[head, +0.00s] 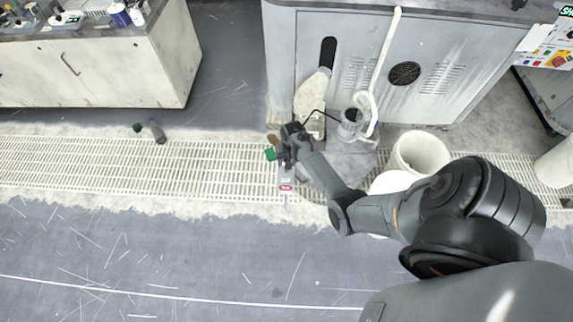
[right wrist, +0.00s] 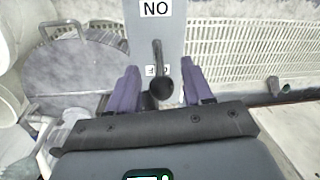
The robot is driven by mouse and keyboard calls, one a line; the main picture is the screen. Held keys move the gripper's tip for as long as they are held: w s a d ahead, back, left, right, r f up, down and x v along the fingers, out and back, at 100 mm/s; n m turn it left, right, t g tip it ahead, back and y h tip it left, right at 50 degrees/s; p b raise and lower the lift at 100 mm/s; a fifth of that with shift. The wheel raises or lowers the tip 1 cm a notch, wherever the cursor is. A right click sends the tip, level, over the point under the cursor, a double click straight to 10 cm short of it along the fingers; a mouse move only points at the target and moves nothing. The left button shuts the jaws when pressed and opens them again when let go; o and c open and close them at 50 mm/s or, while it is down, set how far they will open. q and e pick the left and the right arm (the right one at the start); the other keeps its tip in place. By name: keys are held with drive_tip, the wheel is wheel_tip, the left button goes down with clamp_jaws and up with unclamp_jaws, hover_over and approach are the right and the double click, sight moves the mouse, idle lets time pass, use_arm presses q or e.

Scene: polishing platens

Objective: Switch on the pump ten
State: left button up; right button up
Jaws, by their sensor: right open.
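A grey switch panel (right wrist: 173,30) shows in the right wrist view, with an upside-down "ON" label (right wrist: 156,8) at the top and a partly hidden "OFF" label (right wrist: 156,71) lower down. A black lever (right wrist: 157,60) with a round knob stands out from it, the knob over the OFF label. My right gripper (right wrist: 160,88) is open, with one purple finger on each side of the knob; I cannot tell whether they touch it. In the head view my right gripper (head: 288,158) is over the floor grating, near a small box with a red label (head: 286,187). My left gripper is not in view.
A white bucket (head: 420,152) stands right of my gripper. A clear container (head: 350,124) with a white hose (head: 372,90) stands by the grey machine cabinet (head: 440,70). The floor in front is clear.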

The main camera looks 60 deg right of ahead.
drive_tip(key=shift+w+f, duration=0.1)
drive_tip(key=shift+f, duration=0.75)
clamp_jaws()
